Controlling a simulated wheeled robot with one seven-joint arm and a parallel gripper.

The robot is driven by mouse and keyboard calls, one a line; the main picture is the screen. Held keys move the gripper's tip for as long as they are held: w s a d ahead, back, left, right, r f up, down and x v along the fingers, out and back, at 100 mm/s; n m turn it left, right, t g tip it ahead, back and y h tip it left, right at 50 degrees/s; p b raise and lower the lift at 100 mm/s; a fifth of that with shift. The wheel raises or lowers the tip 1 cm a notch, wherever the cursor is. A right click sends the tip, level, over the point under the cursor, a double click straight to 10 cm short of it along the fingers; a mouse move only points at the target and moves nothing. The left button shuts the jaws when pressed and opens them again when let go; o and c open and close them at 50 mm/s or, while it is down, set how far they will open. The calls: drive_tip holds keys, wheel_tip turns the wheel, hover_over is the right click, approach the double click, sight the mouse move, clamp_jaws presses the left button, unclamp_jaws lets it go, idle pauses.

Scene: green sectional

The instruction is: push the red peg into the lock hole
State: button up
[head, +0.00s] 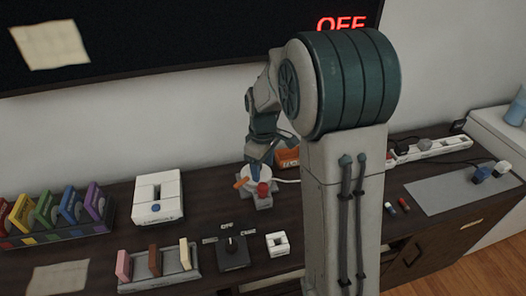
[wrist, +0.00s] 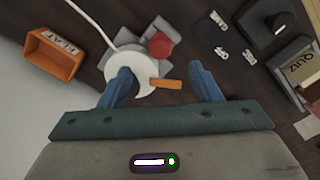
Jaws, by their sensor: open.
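A red knob-like piece, which looks like the red peg (head: 263,188), stands on a grey base (head: 265,203) with a white round disc (head: 256,175). In the wrist view the red piece (wrist: 159,45) lies beyond my fingertips, beside the white disc (wrist: 118,88). An orange lever (wrist: 166,84) sticks out from the disc. My gripper (head: 270,155) is above this device, pointing down. Its blue fingers are open and empty in the wrist view (wrist: 160,72), one over the disc and one right of the lever. I cannot make out the lock hole.
An orange box (wrist: 55,52) stands close by on the left in the wrist view. A dark switch box (head: 233,253) and a white block with a square hole (head: 277,244) sit in front. A white slotted box (head: 158,196) is at left. A white cable runs from the disc.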

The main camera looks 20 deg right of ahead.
wheel_tip(320, 180, up, 6)
drive_tip(key=shift+f, duration=0.1)
idle(0.5)
drive_tip(key=s+r+m+t+p, duration=0.1)
drive_tip(key=s+m, duration=0.3)
drive_tip(key=s, duration=0.6)
drive_tip(key=s+r+m+t+p, duration=0.1)
drive_tip(key=s+r+m, duration=0.2)
drive_tip(key=s, duration=0.7)
drive_tip(key=shift+s+r+m+t, duration=0.3)
drive_tip(key=shift+m+t, duration=0.1)
drive_tip(key=shift+m, duration=0.7)
